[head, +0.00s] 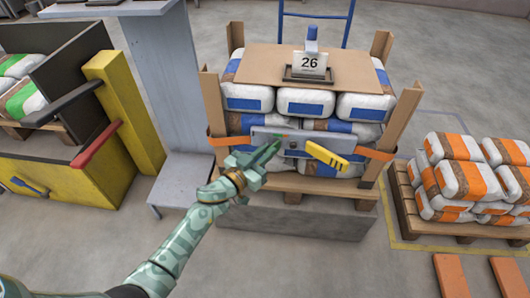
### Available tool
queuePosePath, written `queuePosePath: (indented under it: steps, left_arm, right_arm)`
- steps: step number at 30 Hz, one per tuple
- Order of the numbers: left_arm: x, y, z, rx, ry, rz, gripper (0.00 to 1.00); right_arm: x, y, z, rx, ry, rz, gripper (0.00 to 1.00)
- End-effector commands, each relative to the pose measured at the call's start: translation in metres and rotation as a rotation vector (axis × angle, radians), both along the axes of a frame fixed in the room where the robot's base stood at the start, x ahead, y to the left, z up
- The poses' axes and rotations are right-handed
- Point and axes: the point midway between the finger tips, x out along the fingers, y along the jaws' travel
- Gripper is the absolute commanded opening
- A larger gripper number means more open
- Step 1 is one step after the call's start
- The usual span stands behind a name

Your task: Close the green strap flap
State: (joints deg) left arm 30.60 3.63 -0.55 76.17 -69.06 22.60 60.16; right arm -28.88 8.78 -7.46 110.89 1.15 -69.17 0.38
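A grey strap box (308,145) sits across the front of the stacked bags, with an orange strap (374,153) running out from its side. A yellow handle (327,155) sticks out at its right front. My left gripper (272,146) is in front of the box's left half, its tips close to the box face; I cannot tell whether they touch it. Small orange and green marks show on the box just above the fingertips. No green flap can be clearly made out; the gripper covers part of that area. My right gripper is not in view.
White bags with blue labels (308,102) stand on a wooden pallet between posts (217,118). A sign reading 26 (310,63) stands on top. Orange-marked bags (466,180) lie on a pallet at right. A yellow post (124,112) and grey column (165,70) stand at left.

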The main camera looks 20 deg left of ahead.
Motion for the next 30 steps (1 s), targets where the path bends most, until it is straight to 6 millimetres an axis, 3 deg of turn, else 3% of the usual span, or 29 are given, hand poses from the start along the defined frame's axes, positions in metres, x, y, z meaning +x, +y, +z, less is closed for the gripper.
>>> queuePosePath:
  steps: [8, 16, 22, 30]
  left_arm:
    - [0.001, 0.005, 0.000, 0.004, 0.001, -0.059, 0.00]
    - [0.006, 0.018, -0.002, 0.006, 0.003, -0.235, 0.00]
    - [0.012, 0.027, -0.005, 0.006, 0.005, -0.386, 0.00]
    - [0.019, 0.034, -0.006, 0.003, 0.006, -0.541, 0.00]
  right_arm:
    - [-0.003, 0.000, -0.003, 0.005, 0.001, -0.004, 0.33]
    - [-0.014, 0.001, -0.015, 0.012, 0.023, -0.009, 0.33]
    - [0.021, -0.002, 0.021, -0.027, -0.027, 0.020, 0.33]
    - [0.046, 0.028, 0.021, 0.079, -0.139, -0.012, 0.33]
